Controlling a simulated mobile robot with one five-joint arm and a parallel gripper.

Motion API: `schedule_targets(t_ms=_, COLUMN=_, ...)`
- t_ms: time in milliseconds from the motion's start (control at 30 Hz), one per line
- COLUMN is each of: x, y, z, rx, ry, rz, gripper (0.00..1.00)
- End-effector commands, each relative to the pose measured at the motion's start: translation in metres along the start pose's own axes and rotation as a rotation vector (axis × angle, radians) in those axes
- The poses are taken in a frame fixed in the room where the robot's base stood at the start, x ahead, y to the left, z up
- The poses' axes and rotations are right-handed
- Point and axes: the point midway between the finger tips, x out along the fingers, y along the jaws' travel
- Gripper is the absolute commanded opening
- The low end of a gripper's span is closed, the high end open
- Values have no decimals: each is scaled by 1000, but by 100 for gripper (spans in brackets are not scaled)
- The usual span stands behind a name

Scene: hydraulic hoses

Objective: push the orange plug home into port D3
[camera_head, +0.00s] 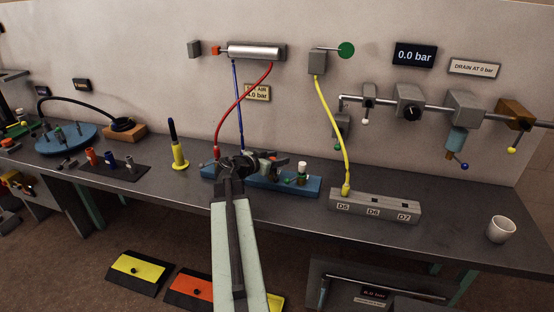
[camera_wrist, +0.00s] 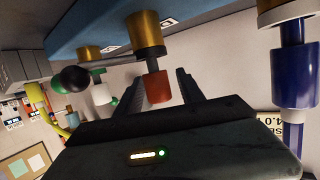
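The blue port block (camera_head: 308,187) lies on the bench, and my gripper (camera_head: 243,165) is over its middle, hiding part of it. In the wrist view, the orange plug (camera_wrist: 157,88) hangs from a brass port (camera_wrist: 145,32) on the block (camera_wrist: 95,22), with a grey collar between them. My gripper's two dark fingers (camera_wrist: 158,93) stand apart on either side of the plug, with gaps showing. The gripper looks open; contact cannot be told. How deep the plug sits cannot be told, and the port's label is not readable. The head view hides this plug behind my gripper.
A large blue plug (camera_wrist: 297,75) in another brass port is close on the right in the wrist view. A black ball (camera_wrist: 75,79) and white and green parts are on the left. Red (camera_head: 220,120) and blue (camera_head: 238,105) hoses rise behind my gripper. A grey block (camera_head: 385,207) stands right.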

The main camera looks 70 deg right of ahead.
Motion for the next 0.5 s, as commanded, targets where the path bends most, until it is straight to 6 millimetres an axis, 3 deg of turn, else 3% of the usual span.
schedule_targets(t_ms=333, x=-4, y=0, z=-1, rx=0, ry=0, rz=-1, gripper=49)
schedule_targets(t_ms=500, x=-33, y=1, z=-3, rx=-2, ry=0, rz=-3, gripper=49)
